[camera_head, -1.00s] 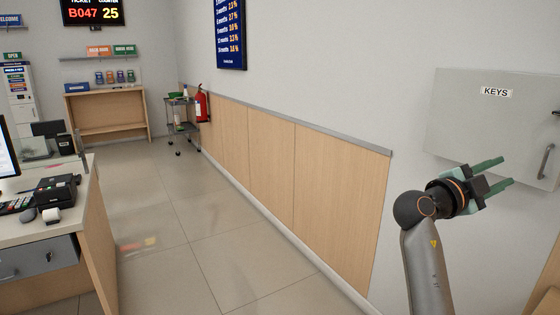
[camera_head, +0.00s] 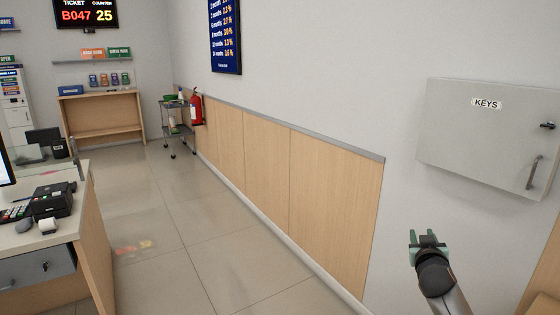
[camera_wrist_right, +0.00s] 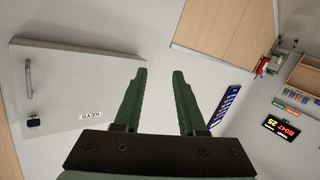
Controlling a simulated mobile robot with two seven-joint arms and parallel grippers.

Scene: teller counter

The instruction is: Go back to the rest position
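My right gripper (camera_head: 427,236) is at the lower right of the head view, below and left of the grey key cabinet (camera_head: 470,135) and apart from it. In the right wrist view its two green fingers (camera_wrist_right: 160,95) stand apart with nothing between them. The cabinet, marked KEYS, hangs on the wall with its door shut; it also shows in the right wrist view (camera_wrist_right: 70,85), on the left. My left gripper is not in view.
A counter (camera_head: 70,235) with a card terminal (camera_head: 52,200) and a drawer (camera_head: 35,268) stands at left. A wood-panelled wall (camera_head: 270,180) runs along the right. A fire extinguisher (camera_head: 196,108) and a trolley (camera_head: 178,125) are farther back. The tiled floor (camera_head: 170,220) between is clear.

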